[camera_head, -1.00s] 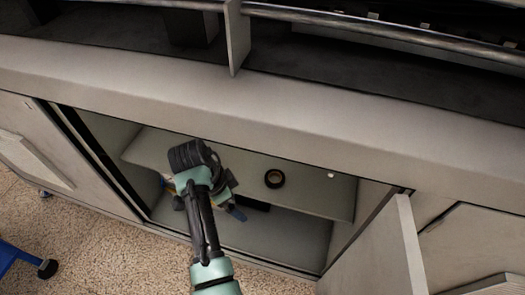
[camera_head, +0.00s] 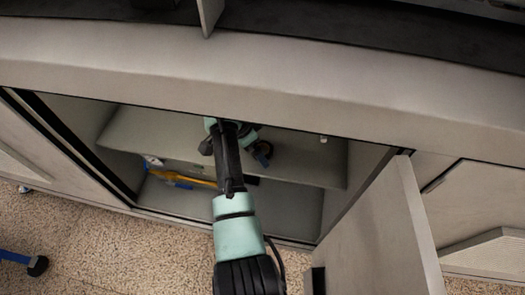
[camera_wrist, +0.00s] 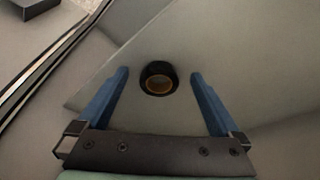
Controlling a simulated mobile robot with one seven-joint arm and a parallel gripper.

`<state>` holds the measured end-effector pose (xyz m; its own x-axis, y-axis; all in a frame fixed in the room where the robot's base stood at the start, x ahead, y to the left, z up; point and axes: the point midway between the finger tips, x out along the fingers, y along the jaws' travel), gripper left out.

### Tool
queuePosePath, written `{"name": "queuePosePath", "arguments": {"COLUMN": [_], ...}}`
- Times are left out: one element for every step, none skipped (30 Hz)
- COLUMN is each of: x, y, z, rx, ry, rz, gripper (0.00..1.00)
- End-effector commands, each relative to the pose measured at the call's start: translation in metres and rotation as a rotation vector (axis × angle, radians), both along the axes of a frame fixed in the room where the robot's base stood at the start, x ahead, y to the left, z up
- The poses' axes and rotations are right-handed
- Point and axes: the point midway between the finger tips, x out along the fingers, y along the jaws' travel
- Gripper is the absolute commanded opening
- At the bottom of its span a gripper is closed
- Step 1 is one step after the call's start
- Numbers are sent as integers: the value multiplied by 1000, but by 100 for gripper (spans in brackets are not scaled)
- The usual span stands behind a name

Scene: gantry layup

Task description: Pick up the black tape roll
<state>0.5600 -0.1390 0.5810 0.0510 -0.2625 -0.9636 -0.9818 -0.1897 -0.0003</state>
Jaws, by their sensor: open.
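The black tape roll (camera_wrist: 158,66) lies flat on the grey shelf (camera_wrist: 225,45) in the wrist view, with a tan inner ring. My gripper (camera_wrist: 160,76) is open, with its two blue fingers on either side of the roll in the picture. The roll shows between the fingertips with gaps on both sides, and nothing is held. I cannot tell the height of the fingertips above the shelf.
The cabinet's upper shelf (camera_head: 317,170) is otherwise mostly clear, with a small white item (camera_head: 323,139) at the back. A yellow-handled item (camera_head: 187,178) lies on the lower level. The open door (camera_head: 378,235) stands to the right, and the countertop edge (camera_head: 330,92) overhangs the opening.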

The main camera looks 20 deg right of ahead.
Motion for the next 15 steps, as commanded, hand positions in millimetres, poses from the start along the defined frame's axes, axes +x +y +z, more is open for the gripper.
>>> {"name": "queuePosePath", "arguments": {"x": [2,3,4,4,3,3,3,4,4,4,4,4,4,4,4], "y": [-10,-14,-20,-21,-20,-21,-21,-21,-21,-21,-21,-21,-21,-21,-21], "z": [-3,-3,-2,-6,-10,-12,-13,-13,-13,-13,-12,-12,-12,-12,-12], "rx": [0,0,0,0,1,1,1,1,0,0,0,0,0,0,0], "ry": [-1,-2,-2,1,2,2,2,1,1,1,1,1,1,0,0], "rz": [-5,-4,-3,-1,-1,0,0,0,0,0,0,0,0,0,0], "gripper": [100,100,100,100,100,100,100,100,100,100,100,100,100,100,96]}}
